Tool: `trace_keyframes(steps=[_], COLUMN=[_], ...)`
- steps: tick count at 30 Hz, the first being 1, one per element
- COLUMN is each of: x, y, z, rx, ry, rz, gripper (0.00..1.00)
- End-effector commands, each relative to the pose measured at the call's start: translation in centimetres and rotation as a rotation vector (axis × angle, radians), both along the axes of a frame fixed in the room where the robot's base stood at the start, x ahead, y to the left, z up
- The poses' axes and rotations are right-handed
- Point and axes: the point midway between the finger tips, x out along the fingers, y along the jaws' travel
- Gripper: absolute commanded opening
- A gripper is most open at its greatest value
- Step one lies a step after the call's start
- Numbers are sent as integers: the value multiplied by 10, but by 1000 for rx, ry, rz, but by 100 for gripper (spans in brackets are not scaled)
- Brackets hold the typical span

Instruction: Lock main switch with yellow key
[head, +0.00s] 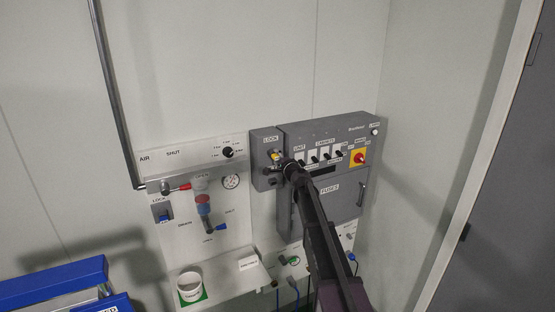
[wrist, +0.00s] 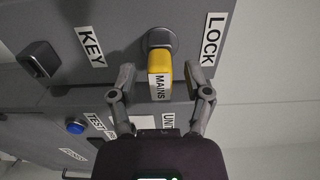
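The yellow key (wrist: 159,80), labelled MAINS, sits in a round grey lock (wrist: 160,40) between the LOCK and KEY labels in the wrist view. In the head view the yellow key (head: 275,155) shows on the grey lock box (head: 264,140), partly covered by my gripper. My gripper (wrist: 161,74) is open, with one finger on each side of the key and a visible gap to each. In the head view my gripper (head: 279,164) is at the lock box front. A red and yellow rotary switch (head: 359,157) is at the right of the grey panel.
The grey panel (head: 340,128) right of the lock box carries several black switches and a FUSES door (head: 345,199). A white air board (head: 183,152) with a gauge (head: 231,181) and valves is on the left. A white cup (head: 190,287) stands on the lower shelf.

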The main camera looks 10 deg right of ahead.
Motion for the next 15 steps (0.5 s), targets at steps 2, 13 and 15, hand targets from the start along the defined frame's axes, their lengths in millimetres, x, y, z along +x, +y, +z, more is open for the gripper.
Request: trace_keyframes(steps=[2, 13, 15], x=[0, -4, -8], y=[0, -1, -2], z=[0, 0, 0], rx=[0, 0, 0], ry=[0, 0, 0], rz=[0, 0, 0], gripper=[67, 67, 67])
